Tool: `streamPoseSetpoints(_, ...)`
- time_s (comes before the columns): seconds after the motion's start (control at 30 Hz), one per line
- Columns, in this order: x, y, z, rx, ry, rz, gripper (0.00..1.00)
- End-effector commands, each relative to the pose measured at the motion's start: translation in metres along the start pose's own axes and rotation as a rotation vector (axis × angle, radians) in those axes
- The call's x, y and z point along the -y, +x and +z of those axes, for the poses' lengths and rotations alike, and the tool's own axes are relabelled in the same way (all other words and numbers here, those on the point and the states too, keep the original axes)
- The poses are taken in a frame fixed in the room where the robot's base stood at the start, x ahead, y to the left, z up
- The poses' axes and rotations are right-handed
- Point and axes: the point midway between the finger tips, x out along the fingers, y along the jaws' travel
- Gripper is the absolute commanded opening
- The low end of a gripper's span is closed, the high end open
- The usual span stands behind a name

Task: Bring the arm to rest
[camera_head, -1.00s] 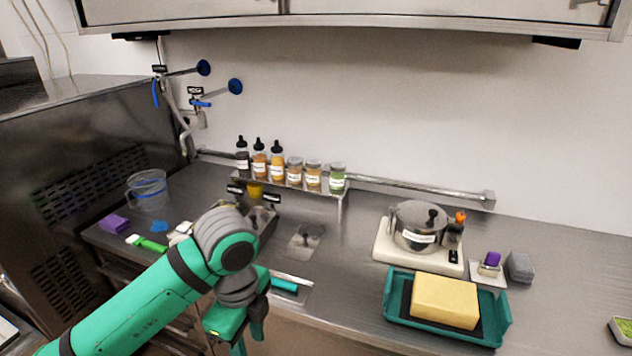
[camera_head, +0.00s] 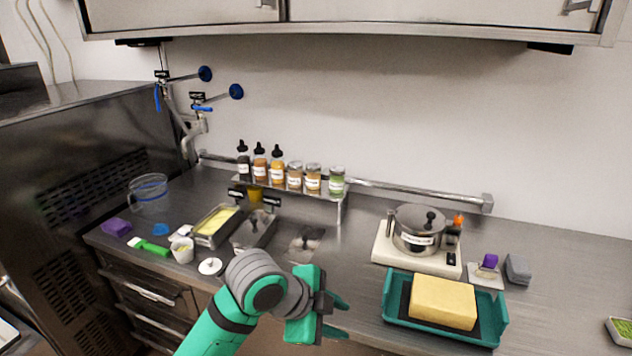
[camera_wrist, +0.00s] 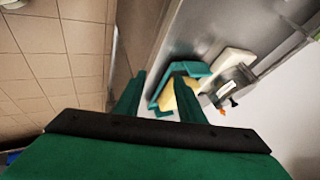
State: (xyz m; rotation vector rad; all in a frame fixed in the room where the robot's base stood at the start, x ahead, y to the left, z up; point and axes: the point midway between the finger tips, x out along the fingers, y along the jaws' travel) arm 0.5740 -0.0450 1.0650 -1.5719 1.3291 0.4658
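My green and grey arm reaches up from the bottom of the head view. My gripper (camera_head: 338,317) is at the front edge of the steel counter, left of the teal tray. Its two fingers are apart, with nothing between them. In the wrist view the green fingers (camera_wrist: 155,95) also stand apart and empty. Beyond them in that view are the teal tray and the yellow block, with no contact seen.
A teal tray (camera_head: 393,317) holds a yellow block (camera_head: 443,302). Behind it a steel pot (camera_head: 420,230) stands on a white base. Bottles and jars (camera_head: 277,172) stand on a rear shelf. A white cup (camera_head: 182,249) and green-handled tool (camera_head: 150,246) lie left. Cabinets (camera_head: 350,15) hang above.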

Motion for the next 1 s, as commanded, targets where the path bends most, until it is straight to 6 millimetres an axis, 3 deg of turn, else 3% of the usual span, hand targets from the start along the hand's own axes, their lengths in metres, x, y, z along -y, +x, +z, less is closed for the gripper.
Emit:
streamPoseSetpoints(0.2,0.029,0.027,-0.053,-0.23,-0.143,-0.188,0.36)
streamPoseSetpoints(0.5,0.055,0.043,-0.093,-0.497,-0.396,-0.407,0.36)
streamPoseSetpoints(0.77,0.057,0.056,-0.096,-0.667,-0.652,-0.564,0.36)
streamPoseSetpoints(1.0,0.037,0.072,-0.078,-0.757,-0.893,-0.692,0.36)
